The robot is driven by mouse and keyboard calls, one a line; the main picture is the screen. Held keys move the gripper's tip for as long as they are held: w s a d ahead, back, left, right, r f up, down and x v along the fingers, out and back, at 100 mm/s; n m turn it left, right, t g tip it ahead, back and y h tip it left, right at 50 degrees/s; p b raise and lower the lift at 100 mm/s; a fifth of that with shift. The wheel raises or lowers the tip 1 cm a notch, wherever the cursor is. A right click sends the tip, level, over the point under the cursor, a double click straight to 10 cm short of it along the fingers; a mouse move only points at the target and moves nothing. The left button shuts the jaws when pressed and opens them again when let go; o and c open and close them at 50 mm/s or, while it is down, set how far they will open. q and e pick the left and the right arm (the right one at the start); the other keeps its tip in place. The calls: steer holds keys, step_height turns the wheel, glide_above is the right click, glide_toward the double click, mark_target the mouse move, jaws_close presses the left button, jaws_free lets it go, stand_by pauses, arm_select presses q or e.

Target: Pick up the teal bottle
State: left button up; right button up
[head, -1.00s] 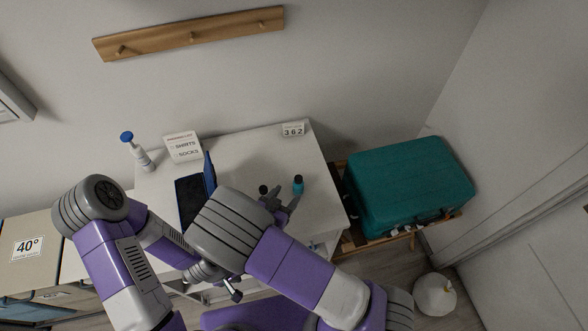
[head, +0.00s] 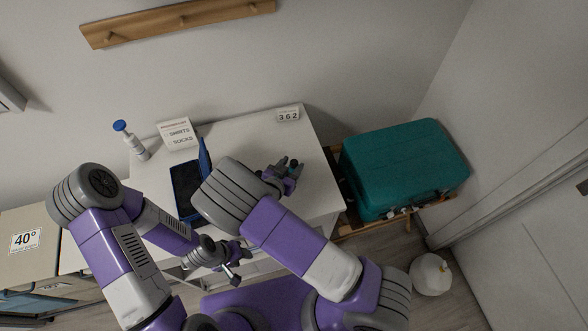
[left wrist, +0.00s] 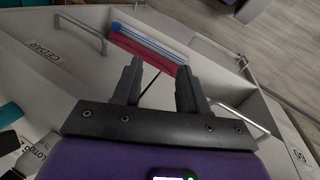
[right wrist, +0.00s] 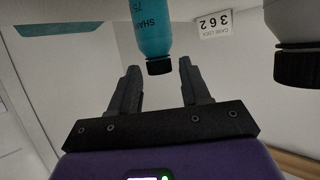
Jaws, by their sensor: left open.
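I see no clear contact. In the head view, my right gripper (head: 281,176) is at the bottle on the white table top and largely hides it; the dark cap (head: 293,163) shows. My left gripper (head: 234,264) is lower, by the table's front edge. In the left wrist view, my left gripper (left wrist: 155,85) is open and empty above a compartment.
A second, pale bottle (right wrist: 293,30) with a dark cap stands close beside the teal one. A teal suitcase (head: 400,165) stands right.

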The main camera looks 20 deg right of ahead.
jaws_close()
steer(key=shift+r, duration=0.1)
